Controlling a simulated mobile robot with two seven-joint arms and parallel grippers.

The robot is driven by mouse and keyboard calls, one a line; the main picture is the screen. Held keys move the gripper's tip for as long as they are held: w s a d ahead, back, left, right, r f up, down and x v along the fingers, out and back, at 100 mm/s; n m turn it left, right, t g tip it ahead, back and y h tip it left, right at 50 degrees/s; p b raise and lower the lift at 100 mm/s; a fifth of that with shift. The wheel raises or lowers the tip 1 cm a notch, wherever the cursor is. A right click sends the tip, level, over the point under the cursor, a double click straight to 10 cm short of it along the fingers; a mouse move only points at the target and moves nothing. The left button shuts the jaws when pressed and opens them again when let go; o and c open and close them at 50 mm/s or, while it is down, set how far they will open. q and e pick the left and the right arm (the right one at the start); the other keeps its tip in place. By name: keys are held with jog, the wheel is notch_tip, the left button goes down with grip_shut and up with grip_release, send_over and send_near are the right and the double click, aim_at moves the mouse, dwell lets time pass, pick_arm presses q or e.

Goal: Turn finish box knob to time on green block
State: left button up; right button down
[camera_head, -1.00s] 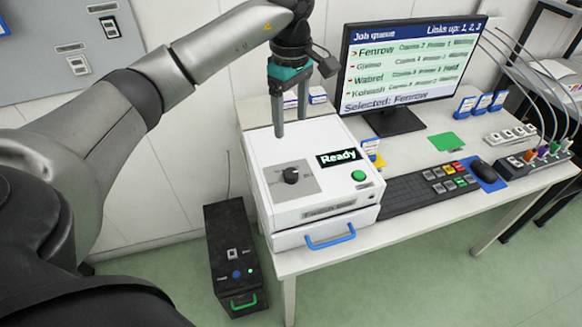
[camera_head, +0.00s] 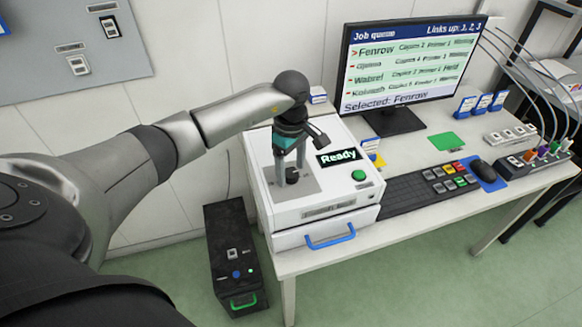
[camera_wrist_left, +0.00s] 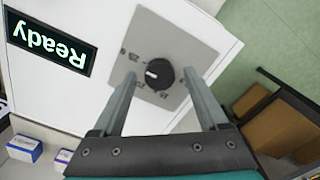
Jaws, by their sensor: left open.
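The finish box (camera_head: 322,196) is a white unit at the left end of the desk. Its black round knob (camera_head: 292,177) sits on a grey dial plate (camera_head: 308,186). In the left wrist view the knob (camera_wrist_left: 159,73) has a white pointer mark toward the left, with small numbers around it that are hard to read. My left gripper (camera_head: 290,176) points down over the dial, open, its fingers on either side of the knob; contact cannot be told. A flat green piece (camera_head: 446,141), perhaps the green block, lies by the monitor; no readable time shows on it. My right gripper is not in view.
The box has a Ready display (camera_head: 338,157), a green button (camera_head: 358,175) and a blue drawer handle (camera_head: 330,238). A monitor (camera_head: 410,65), keyboard (camera_head: 408,196) and mouse (camera_head: 481,170) stand to the right. A black unit (camera_head: 233,257) stands on the floor at left.

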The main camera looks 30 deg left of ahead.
pick_arm(q)
grip_shut()
dwell(0.7)
